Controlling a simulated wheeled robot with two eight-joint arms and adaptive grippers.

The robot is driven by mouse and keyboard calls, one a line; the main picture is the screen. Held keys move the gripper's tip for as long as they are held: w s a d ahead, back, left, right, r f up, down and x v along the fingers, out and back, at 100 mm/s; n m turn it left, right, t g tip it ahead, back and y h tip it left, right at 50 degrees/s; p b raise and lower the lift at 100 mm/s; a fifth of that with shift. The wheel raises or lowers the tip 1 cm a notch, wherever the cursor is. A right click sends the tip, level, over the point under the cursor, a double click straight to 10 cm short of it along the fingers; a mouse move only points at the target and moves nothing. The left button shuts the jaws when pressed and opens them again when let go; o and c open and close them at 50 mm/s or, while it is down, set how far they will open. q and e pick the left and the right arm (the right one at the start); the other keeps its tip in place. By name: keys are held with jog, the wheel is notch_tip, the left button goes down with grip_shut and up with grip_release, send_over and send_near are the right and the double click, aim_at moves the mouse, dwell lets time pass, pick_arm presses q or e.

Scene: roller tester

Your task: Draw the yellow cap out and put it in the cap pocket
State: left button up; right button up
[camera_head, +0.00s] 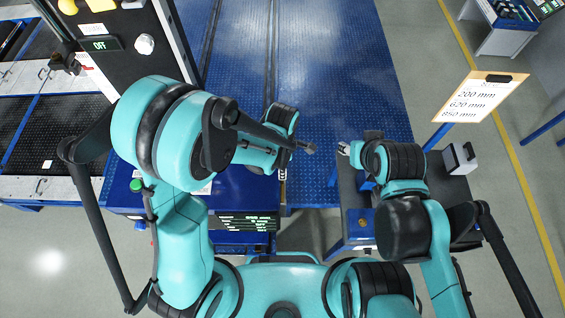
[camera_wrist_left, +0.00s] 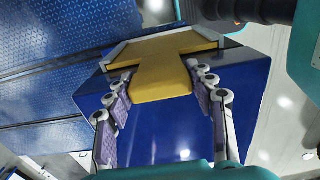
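The yellow cap (camera_wrist_left: 160,77) shows in the left wrist view as a wide plate with a narrower tab towards me. It sits at the top of a blue housing (camera_wrist_left: 160,132), with a grey rim along its far edges. My left gripper (camera_wrist_left: 159,72) has one finger on each side of the tab. The fingertips are very close to its sides; I cannot tell whether they press on it. In the head view my left arm hides the cap. My right gripper (camera_head: 344,148) is near the middle, beside a dark bench; its fingers are too small to read. I cannot identify the cap pocket for certain.
A grey box with a dark opening (camera_head: 459,158) stands at the right of the dark bench (camera_head: 352,190). A sign with mm figures (camera_head: 482,97) stands behind it. A blue textured plate (camera_head: 320,60) lies ahead. A control column with an OFF display (camera_head: 100,44) is at left.

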pick_arm(q)
jog(key=shift+o, duration=1.4)
grip_shut()
jog(key=shift+r, duration=0.6)
